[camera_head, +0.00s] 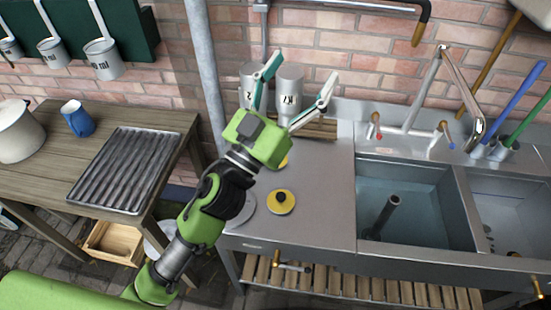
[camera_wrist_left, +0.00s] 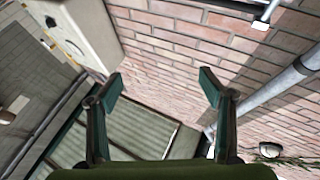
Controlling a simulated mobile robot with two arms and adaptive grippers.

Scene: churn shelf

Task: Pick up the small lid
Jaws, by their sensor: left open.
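A small yellow lid with a black knob (camera_head: 281,203) lies flat on the steel counter left of the sinks. Part of a second yellow piece (camera_head: 284,161) shows behind my left gripper, which mostly hides it. A larger grey round disc (camera_head: 240,213) lies at the counter's left edge, partly covered by my arm. My left gripper (camera_head: 297,79) is open and empty, its fingers spread toward the wall in front of two metal cans, apart from the lid. In the left wrist view my open gripper (camera_wrist_left: 160,80) has brick wall and a ridged surface beyond it. My right gripper is not in view.
Two metal cans (camera_head: 290,82) stand at the back of the counter (camera_head: 325,190). A tap (camera_head: 410,125) rises behind the water-filled sink (camera_head: 415,200). A vertical pipe (camera_head: 203,70) stands left of the counter. A wooden table (camera_head: 50,180) holds a blue jug (camera_head: 78,119).

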